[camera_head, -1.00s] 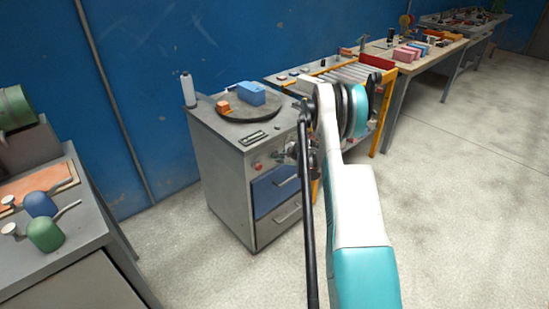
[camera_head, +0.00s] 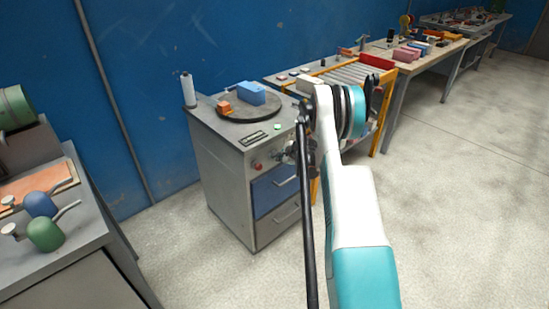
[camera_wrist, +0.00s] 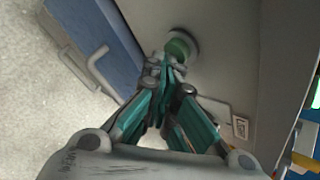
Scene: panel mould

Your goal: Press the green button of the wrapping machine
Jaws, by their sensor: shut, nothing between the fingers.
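The wrapping machine (camera_head: 222,185) is a grey cabinet with a round dark turntable (camera_head: 240,117) on top. My gripper (camera_wrist: 166,70) is shut and empty. Its tips are right at the button and overlap its lower edge in the picture; I cannot tell whether they touch it. A small bright green light (camera_head: 277,127) shows on the machine's top near the front edge.
A red button (camera_head: 257,166) is on the front, left of my gripper. A blue block (camera_head: 251,93) and an orange block (camera_head: 224,107) stand on the turntable. Drawers with handles (camera_head: 286,182) are below. A roller conveyor (camera_head: 348,73) stands to the right. The floor (camera_head: 450,200) is clear.

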